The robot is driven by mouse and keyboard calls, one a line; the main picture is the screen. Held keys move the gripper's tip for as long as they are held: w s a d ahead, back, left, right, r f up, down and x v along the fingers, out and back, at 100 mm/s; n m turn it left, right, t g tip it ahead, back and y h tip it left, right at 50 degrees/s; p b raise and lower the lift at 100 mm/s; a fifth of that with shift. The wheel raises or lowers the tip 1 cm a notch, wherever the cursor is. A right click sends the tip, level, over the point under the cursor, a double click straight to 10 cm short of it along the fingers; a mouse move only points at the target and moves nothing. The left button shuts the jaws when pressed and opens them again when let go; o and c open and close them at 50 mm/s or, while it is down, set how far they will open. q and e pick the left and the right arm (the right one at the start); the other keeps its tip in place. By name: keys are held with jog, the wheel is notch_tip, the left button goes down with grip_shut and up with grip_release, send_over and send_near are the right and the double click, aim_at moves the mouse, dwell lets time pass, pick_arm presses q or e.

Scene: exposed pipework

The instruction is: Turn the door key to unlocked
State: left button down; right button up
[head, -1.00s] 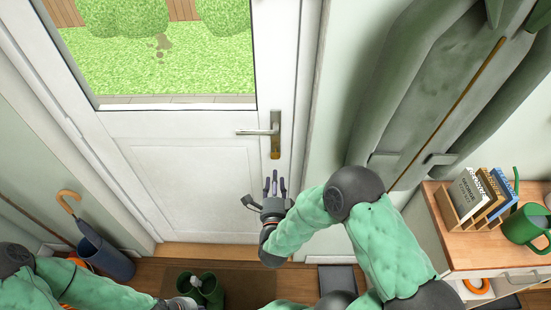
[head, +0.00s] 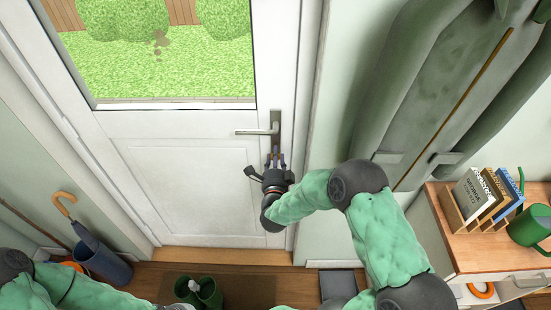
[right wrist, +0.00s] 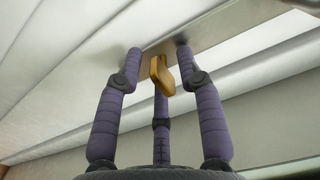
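The door key (right wrist: 159,73) is a brass-coloured tab standing out from a metal plate in the right wrist view. My right gripper (right wrist: 159,52) has its three purple fingers spread around the key, with gaps on both sides, so it is open. In the head view my right gripper (head: 275,158) is at the lower part of the plate (head: 275,140), under the lever handle (head: 257,131), and hides the key. The white door (head: 190,180) looks closed. My left arm lies at the bottom left; only a bit of its gripper seems to show at the bottom edge.
Green boots (head: 209,292) stand on a brown mat at the floor. A blue umbrella stand (head: 110,263) is at the left. At the right, a wooden cabinet (head: 470,255) carries a book rack and a green watering can (head: 530,228). A grey-green pipe duct rises beside the door.

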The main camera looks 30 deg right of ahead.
grip_shut()
jog(key=n+b, duration=0.1)
jog(key=n, duration=0.3)
jog(key=shift+n, duration=0.3)
jog(key=n, duration=0.4)
jog(key=shift+s+n, duration=0.1)
jog(key=shift+n, duration=0.2)
jog(key=n, duration=0.4)
jog(key=shift+d, duration=0.1)
jog(key=shift+r+n, duration=0.15)
jog(key=shift+n, duration=2.15)
